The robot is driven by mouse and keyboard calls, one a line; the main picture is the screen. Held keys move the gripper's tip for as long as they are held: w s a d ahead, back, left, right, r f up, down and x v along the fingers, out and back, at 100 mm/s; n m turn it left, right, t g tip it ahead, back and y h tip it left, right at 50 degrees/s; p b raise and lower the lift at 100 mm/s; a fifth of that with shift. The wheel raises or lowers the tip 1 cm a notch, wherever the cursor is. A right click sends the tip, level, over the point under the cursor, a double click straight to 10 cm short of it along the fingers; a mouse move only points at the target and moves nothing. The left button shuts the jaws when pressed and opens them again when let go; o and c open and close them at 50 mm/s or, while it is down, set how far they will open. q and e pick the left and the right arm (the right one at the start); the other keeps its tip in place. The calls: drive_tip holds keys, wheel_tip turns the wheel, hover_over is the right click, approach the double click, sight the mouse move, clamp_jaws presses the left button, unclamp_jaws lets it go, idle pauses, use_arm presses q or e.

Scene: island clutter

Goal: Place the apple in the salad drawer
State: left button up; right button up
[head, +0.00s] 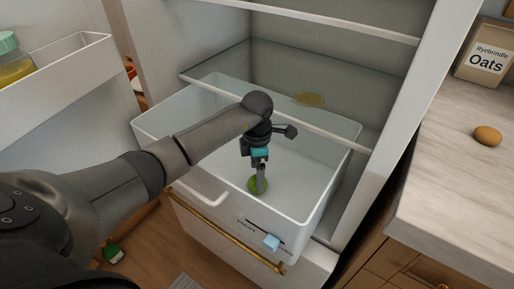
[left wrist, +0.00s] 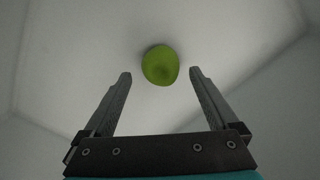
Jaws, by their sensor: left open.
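The green apple (head: 257,185) is inside the pulled-out salad drawer (head: 322,208), on its floor near the front. My left gripper (head: 260,188) reaches down into the drawer over the apple and hides part of it in the head view. In the left wrist view the apple (left wrist: 160,65) lies just beyond the fingertips of my open left gripper (left wrist: 160,76), roughly centred between them and apart from both fingers. Nothing is held. My right gripper is in neither view.
A yellowish item (head: 309,99) lies at the back of the fridge. A fridge shelf edge (head: 290,122) crosses above the drawer. The open door with its bin (head: 70,72) is at left. A counter (head: 455,180) at right bears an oats box (head: 486,55) and a brown egg-shaped item (head: 487,136).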

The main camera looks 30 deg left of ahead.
use_arm(q)
wheel_tip(320, 180, up, 8)
drive_tip(key=p, duration=0.2)
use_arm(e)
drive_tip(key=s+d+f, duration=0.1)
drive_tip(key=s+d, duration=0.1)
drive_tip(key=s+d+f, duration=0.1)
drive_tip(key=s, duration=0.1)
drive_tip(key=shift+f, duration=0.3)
use_arm(q)
drive_tip(key=shift+r, duration=0.1)
